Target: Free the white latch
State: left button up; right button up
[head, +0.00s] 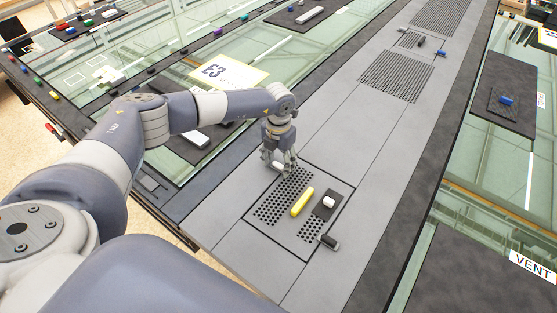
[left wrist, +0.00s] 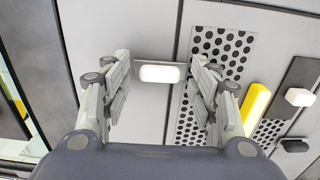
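A white rounded latch piece (left wrist: 160,73) on a small grey plate lies between the spread fingers of my left gripper (left wrist: 161,62) in the left wrist view. The fingers stand on both sides with gaps. In the head view my left gripper (head: 279,158) points down at the upper left edge of a perforated hatch panel (head: 273,213), its fingers partly hiding the white piece. A second white block (head: 328,202) sits on a dark plate at the panel's right; it also shows in the left wrist view (left wrist: 299,97). My right gripper is not in view.
A yellow bar (head: 302,202) lies across the middle of the panel. A black latch piece (head: 329,241) sits at its lower right corner. Grey floor plates extend beyond, with slotted grilles (head: 397,75). Glass panes flank the strip, with an E3 sign (head: 228,72) at left.

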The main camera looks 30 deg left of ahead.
pick_arm(q)
jog(key=c, duration=0.8)
jog(key=shift+o, duration=0.2)
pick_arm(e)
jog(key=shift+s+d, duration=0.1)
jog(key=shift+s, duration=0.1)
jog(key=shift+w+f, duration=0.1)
